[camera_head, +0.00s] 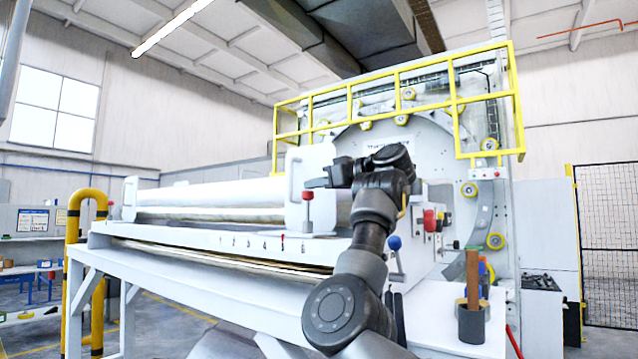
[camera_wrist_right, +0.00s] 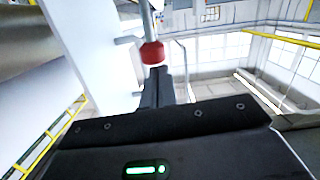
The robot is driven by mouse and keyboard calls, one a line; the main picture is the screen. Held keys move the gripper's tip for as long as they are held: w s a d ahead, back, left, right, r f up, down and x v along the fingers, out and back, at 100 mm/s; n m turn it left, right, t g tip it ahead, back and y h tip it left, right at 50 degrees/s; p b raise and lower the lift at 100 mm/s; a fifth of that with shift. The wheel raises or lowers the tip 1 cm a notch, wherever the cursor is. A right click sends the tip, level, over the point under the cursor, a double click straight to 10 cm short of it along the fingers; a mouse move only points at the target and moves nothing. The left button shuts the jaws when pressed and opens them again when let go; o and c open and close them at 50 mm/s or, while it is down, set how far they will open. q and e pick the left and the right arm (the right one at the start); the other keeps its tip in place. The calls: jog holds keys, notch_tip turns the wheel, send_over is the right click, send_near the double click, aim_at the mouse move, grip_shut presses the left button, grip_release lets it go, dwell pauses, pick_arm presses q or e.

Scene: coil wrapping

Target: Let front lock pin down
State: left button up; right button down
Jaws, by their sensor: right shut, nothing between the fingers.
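The front lock pin, a red-knobbed grey pin (camera_head: 307,196), stands upright beside the white end plate (camera_head: 296,180) on the front of the machine bed. My right gripper (camera_head: 314,183) reaches in from the right, its fingers shut and empty, with the tips right by the top of the red knob. In the right wrist view the red knob (camera_wrist_right: 152,53) is just beyond the shut fingertips (camera_wrist_right: 156,70), with the grey shaft behind it. Whether the tips touch the knob I cannot tell. The pin's lower end is not clearly visible. My left gripper is not in view.
A numbered rail (camera_head: 190,236) runs along the bed. Blue-knobbed lever (camera_head: 394,243) and red parts (camera_head: 429,221) are close to my right arm. A dark cup with a brown stick (camera_head: 471,322) stands on the right ledge. Yellow railing (camera_head: 400,80) tops the machine.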

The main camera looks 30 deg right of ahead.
jog(key=s+d+r+b, duration=0.1)
jog(key=s+r, duration=0.1)
jog(key=s, duration=0.2)
jog(key=s+d+r+b, duration=0.2)
jog(key=s, duration=0.3)
jog(key=shift+s+d+r, duration=0.2)
jog(key=shift+d+r, duration=0.1)
jog(key=shift+r, duration=0.05)
jog(key=shift+a, duration=0.1)
